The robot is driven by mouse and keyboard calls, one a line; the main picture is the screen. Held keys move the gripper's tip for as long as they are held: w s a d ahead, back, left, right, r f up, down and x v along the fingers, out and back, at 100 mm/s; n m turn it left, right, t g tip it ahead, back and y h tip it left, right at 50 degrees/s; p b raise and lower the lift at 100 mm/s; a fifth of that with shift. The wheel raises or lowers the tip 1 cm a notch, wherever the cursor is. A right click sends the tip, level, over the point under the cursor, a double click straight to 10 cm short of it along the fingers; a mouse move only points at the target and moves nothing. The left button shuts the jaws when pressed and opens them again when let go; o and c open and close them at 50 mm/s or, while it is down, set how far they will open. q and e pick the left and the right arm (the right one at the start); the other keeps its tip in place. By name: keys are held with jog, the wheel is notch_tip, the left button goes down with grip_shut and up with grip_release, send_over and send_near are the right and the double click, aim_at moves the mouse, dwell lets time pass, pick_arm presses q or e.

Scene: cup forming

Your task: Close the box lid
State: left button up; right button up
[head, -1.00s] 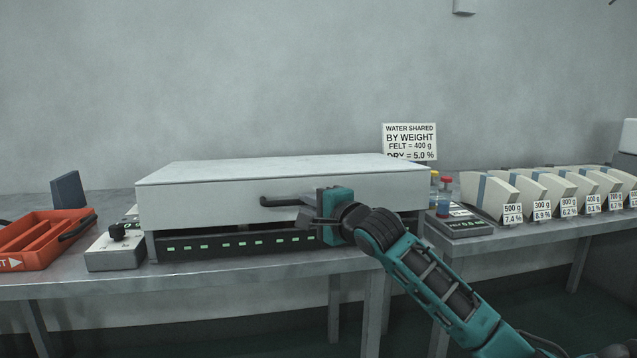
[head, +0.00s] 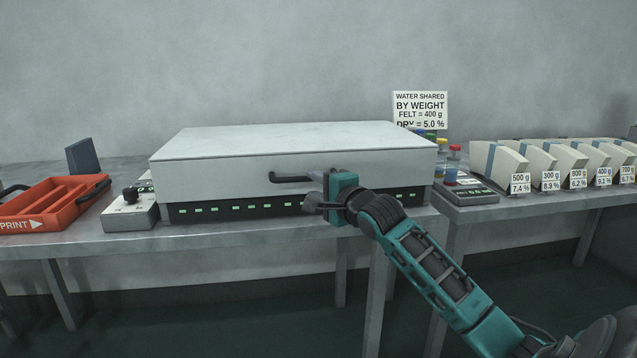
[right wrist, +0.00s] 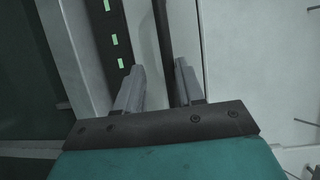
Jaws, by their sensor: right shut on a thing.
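The box is a wide pale case with a flat white lid (head: 290,143) over a dark base strip (head: 240,207) with green marks. The lid sits level, and no clear gap shows between it and the base in the head view. A dark bar handle (head: 290,181) runs along the lid's front. My right gripper (head: 312,190) is at the handle's right end, shut on it. In the right wrist view the handle (right wrist: 163,25) runs between the fingers (right wrist: 160,72); the exact contact is hard to see. My left gripper is not in view.
An orange tray (head: 22,218) and a small control unit with a black knob (head: 130,213) stand left of the box. A scale (head: 466,192) with small bottles and several labelled white blocks stand to the right. A sign (head: 420,108) is behind.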

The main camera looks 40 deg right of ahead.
jog(key=shift+o, duration=0.9)
jog(key=shift+f, duration=0.5)
jog(key=shift+r, duration=0.15)
pick_arm(q)
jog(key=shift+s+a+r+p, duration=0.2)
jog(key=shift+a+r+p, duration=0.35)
jog(key=shift+p, duration=0.95)
pick_arm(e)
jog(key=s+a+r, duration=0.1)
jog(key=s+a, duration=0.1)
jog(key=s, duration=1)
jog(key=shift+s, duration=0.35)
jog(key=shift+r, duration=0.1)
